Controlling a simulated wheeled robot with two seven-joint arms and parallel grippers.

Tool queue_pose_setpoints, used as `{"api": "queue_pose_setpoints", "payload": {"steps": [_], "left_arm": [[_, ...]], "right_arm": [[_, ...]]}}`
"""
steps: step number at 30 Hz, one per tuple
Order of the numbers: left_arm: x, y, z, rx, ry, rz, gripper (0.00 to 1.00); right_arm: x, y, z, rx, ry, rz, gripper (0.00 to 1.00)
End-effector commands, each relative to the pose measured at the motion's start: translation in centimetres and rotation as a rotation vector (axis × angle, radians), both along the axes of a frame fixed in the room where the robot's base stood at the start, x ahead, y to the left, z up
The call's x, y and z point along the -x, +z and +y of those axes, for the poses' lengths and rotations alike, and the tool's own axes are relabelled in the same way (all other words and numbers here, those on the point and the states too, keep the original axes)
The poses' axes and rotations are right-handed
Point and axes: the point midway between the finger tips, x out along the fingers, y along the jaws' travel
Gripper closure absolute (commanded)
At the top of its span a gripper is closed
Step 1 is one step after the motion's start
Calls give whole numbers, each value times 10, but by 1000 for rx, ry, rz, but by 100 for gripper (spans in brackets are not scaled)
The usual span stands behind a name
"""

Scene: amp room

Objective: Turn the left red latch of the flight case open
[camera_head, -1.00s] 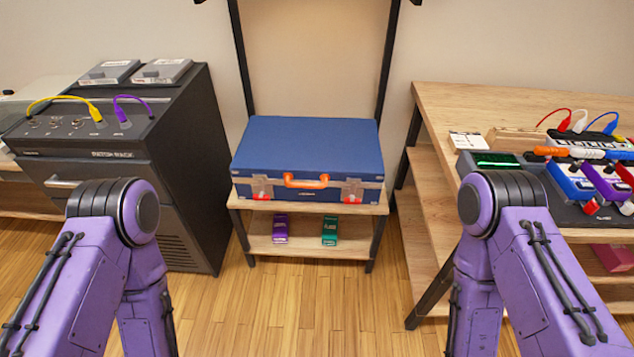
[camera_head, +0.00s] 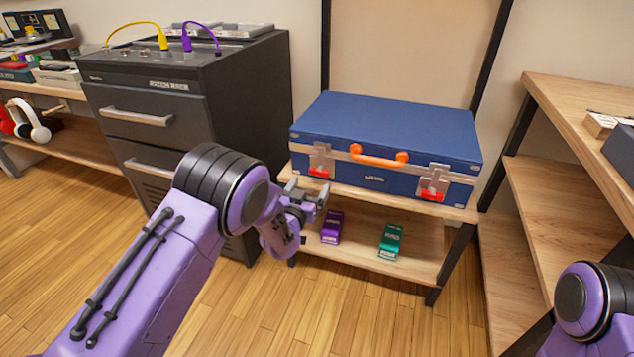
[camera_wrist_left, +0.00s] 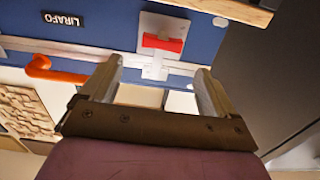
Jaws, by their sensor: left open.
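A blue flight case (camera_head: 400,135) with an orange handle (camera_head: 378,156) lies shut on the upper shelf of a small wooden rack. Its left red latch (camera_head: 319,172) sits on a metal plate at the front left. A second red latch (camera_head: 431,195) is at the front right. My left gripper (camera_head: 312,192) is open and empty, just in front of and slightly below the left latch. In the left wrist view, the left red latch (camera_wrist_left: 163,43) lies beyond and roughly between the two fingers (camera_wrist_left: 158,82), apart from them. My right arm shows at the lower right; its gripper is out of view.
A purple pedal (camera_head: 332,227) and a green pedal (camera_head: 391,241) lie on the rack's lower shelf. A dark patch rack cabinet (camera_head: 190,100) stands close on the left. A wooden shelf unit (camera_head: 545,190) stands on the right. The floor in front is clear.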

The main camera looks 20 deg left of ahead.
Motion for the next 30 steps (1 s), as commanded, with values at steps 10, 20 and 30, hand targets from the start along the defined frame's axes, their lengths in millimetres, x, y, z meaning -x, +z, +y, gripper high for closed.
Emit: {"api": "queue_pose_setpoints", "payload": {"steps": [10,20,30], "left_arm": [[-67,-4,-1,2,4,2,11],[-75,-2,-1,2,3,5,11],[-74,-2,-1,3,3,5,67]], "right_arm": [[0,-20,0,0,0,0,57],[0,-20,0,0,0,0,57],[0,-20,0,0,0,0,57]]}}
